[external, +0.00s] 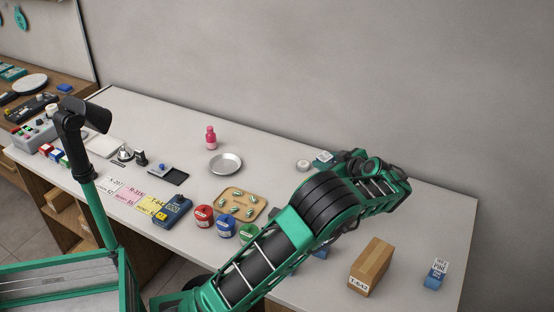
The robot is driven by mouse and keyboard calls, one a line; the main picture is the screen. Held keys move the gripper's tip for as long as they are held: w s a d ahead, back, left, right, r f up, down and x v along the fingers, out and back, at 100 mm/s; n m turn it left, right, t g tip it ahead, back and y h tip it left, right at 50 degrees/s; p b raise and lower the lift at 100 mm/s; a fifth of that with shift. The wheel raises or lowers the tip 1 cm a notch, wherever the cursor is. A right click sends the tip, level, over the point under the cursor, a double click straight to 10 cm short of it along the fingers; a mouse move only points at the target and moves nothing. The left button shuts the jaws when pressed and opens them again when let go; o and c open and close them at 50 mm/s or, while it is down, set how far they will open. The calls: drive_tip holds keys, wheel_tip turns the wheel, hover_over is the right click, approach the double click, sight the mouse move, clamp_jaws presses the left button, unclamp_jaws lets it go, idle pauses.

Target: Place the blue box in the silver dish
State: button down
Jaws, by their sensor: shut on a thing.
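The silver dish (225,164) is a round shallow plate on the white counter, left of centre, and looks empty. My gripper (337,158) is at the far side of the counter, right of the dish, partly hidden by my wrist. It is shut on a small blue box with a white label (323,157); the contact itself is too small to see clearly. Whether the box is clear of the counter I cannot tell. Another blue box with a white label (435,274) stands at the counter's right end.
A pink bottle (211,138) stands behind the dish. A wooden tray with green pieces (259,211) and red and blue jars (226,227) are in front. A white roll (303,165) lies left of the held box. A cardboard box (371,266) stands at right.

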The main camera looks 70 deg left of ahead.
drive_tip(key=s+a+n+g+h, duration=0.1)
drive_tip(key=s+a+n+g, duration=0.15)
drive_tip(key=s+a, duration=1.5)
drive_tip(key=s+a+n+g+h, duration=0.15)
drive_tip(key=s+a, duration=0.25)
drive_tip(key=s, duration=0.7)
drive_tip(key=s+a+g+h, duration=0.15)
drive_tip(key=s+a, duration=0.35)
drive_tip(key=s, duration=0.7)
hover_over(226, 166)
drive_tip(key=shift+g+y, duration=0.25)
drive_tip(key=shift+y, duration=0.15)
wheel_tip(226, 166, down, 7)
drive_tip(key=shift+s+d+r, duration=0.1)
drive_tip(key=shift+r, duration=0.05)
drive_tip(key=shift+f, duration=2)
drive_tip(key=shift+f, duration=0.1)
drive_tip(key=c, duration=1.3)
unclamp_jaws()
drive_tip(key=shift+o, duration=0.2)
